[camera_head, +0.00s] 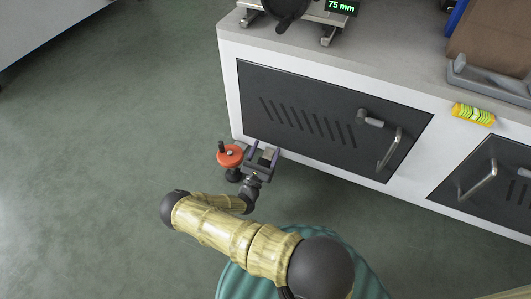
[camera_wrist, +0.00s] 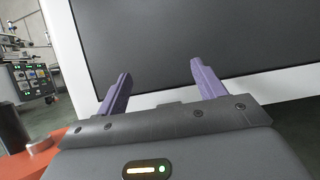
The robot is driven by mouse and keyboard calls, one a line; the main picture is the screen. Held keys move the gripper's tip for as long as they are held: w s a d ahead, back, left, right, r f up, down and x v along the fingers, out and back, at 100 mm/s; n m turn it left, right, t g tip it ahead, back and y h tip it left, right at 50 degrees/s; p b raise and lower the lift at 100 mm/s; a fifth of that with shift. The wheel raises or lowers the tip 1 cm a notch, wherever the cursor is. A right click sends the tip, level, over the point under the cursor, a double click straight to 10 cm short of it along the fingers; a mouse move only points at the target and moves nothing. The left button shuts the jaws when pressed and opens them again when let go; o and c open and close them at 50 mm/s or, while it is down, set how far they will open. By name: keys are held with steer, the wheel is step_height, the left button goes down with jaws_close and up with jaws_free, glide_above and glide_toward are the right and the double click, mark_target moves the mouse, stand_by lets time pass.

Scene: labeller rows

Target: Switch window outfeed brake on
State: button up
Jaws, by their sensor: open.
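My gripper (camera_head: 263,150) is open and empty, low in front of the left end of the white cabinet. Its two purple fingers also show in the wrist view (camera_wrist: 160,74), pointing at a dark cabinet door (camera_wrist: 200,35) with nothing between them. I cannot pick out a switch marked as the window outfeed brake in either view. A machine control panel (camera_wrist: 27,80) with several small lit controls stands far off at the left of the wrist view. Its labels are too small to read.
An orange-red disc with a black knob (camera_head: 229,156) is close beside my gripper; its mounting is unclear. The cabinet door (camera_head: 310,110) has a bar handle (camera_head: 389,149). Equipment with a "75 mm" display (camera_head: 341,6) stands on the bench. Open floor (camera_head: 110,120) lies left.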

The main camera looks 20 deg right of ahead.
step_height(320, 180, up, 5)
steer(key=p, duration=0.2)
steer(key=shift+p, duration=0.35)
steer(key=shift+w+f, duration=0.1)
steer(key=shift+f, duration=0.05)
